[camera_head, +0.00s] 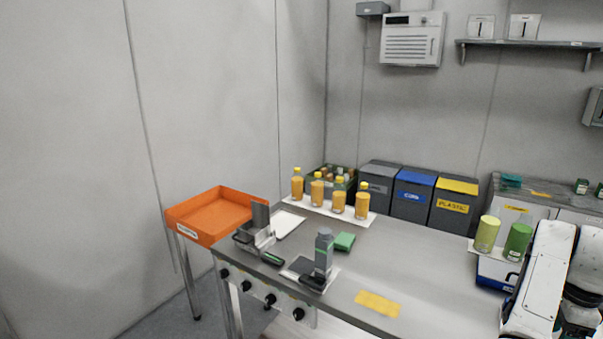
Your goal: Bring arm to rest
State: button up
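My arm (541,281), white with black joints, shows at the lower right edge of the head view. It is folded close beside the right end of the metal table (415,255). Its lower part runs out of the picture. My gripper and its fingers do not show, so whether it is open or holds anything is hidden.
On the table stand several orange bottles (338,201), a grey bottle (324,251), a green block (344,242) and a yellow cloth (377,303). Green cylinders (487,234) stand close to my arm. An orange tray (190,227) is at left; bins (411,196) stand behind.

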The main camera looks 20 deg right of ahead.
jog(key=s+a+f+n, duration=0.3)
jog(key=a+f+n, duration=0.2)
jog(key=a, duration=0.3)
jog(key=s+a+f+n+h, duration=0.1)
jog(key=s+a+f+n, duration=0.2)
jog(key=a+f+n, duration=0.2)
jog(key=s+a+f+n+t, duration=0.1)
jog(key=s+a+f+n, duration=0.3)
jog(key=a+n, duration=0.6)
jog(key=shift+a+f+h, duration=0.3)
jog(key=shift+a+f, duration=0.35)
jog(key=shift+a, duration=0.2)
jog(key=s+a+n, duration=0.2)
jog(key=a, duration=0.1)
jog(key=s+a+n+y, duration=0.1)
jog(key=s+a+n, duration=0.1)
jog(key=a, duration=0.2)
jog(key=s+a+n, duration=0.2)
jog(key=s+a, duration=0.1)
jog(key=shift+a+f+y, duration=0.15)
jog(key=shift+f+y, duration=0.25)
jog(key=shift+c, duration=0.2)
